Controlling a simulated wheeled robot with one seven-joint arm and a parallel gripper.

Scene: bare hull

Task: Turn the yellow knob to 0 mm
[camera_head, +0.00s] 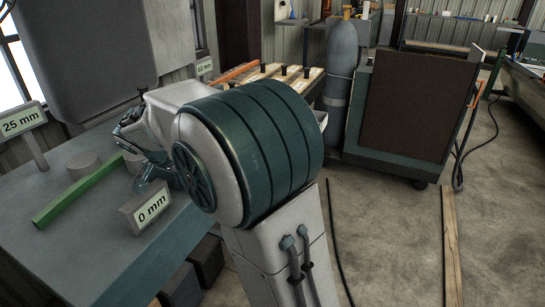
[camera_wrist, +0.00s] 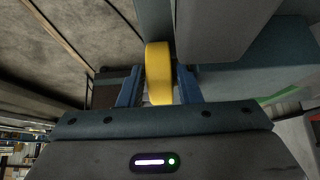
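The yellow knob (camera_wrist: 158,75) shows in the wrist view as an upright yellow shape between the two fingers of my gripper (camera_wrist: 160,84). A thin gap seems to show at the right finger; the left finger is close to or touching the knob. In the head view the knob is hidden, and my gripper (camera_head: 152,172) is partly covered by my arm. The "0 mm" sign (camera_head: 152,206) stands on the teal bench just in front of my gripper.
A "25 mm" sign (camera_head: 22,122) stands at the left and a "60 mm" sign (camera_head: 205,67) farther back. A green bar (camera_head: 78,194) lies on the teal bench (camera_head: 75,262). A large grey block (camera_head: 90,50) hangs above. Floor at the right is mostly clear.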

